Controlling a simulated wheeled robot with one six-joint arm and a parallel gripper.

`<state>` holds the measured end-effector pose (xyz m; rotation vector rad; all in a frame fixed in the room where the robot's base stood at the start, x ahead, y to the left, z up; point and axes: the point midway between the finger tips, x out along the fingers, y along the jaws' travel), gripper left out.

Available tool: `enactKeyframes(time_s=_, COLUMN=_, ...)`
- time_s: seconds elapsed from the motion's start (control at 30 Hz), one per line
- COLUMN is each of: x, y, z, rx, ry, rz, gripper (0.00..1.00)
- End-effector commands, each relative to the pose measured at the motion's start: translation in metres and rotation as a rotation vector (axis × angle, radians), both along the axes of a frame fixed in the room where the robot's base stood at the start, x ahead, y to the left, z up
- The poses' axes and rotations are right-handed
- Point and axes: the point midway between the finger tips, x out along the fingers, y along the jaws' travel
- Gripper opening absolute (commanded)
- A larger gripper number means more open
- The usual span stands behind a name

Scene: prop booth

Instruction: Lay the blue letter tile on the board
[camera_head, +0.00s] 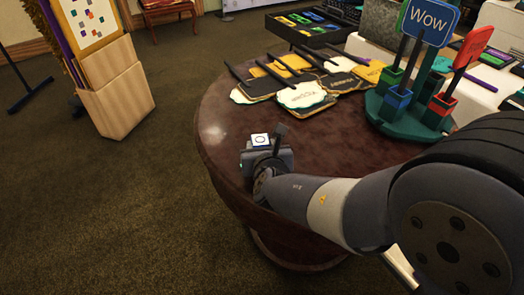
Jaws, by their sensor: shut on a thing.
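My gripper (267,150) is over the near left part of the round dark red table. It is shut on a small tile (260,140) with a white top face marked by a dark ring, like a letter O. A bluish tint shows at the tile's lower edge, but it is too small to be sure of its colour. One dark finger stands up just right of the tile; the other finger is hard to make out. I cannot tell the tile's height above the table. No board can be clearly identified near the gripper.
The round table (226,150) has bare room at its left. Several flat paddle signs (302,95) lie in a pile behind the gripper. A green stand (404,115) holds upright signs, including a blue WOW sign (429,22). A board with coloured squares (86,20) stands at far left.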

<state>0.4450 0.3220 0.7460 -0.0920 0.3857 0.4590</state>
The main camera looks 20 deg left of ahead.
Motion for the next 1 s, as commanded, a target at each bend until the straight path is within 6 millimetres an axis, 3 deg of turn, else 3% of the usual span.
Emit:
enactKeyframes(time_s=0.37, x=0.0, y=0.0, z=-0.0043, rx=0.0, ry=-0.001, rz=0.0, gripper=0.21)
enactKeyframes(time_s=0.4, x=0.0, y=0.0, z=-0.0042, rx=0.0, ry=-0.001, rz=0.0, gripper=0.43)
enactKeyframes(time_s=0.63, x=-0.0001, y=0.0, z=-0.0031, rx=0.0, ry=0.0, rz=0.0, gripper=0.62)
enactKeyframes(time_s=1.0, x=0.0, y=-0.0001, z=0.0013, rx=0.0, ry=0.0, rz=0.0, gripper=0.64)
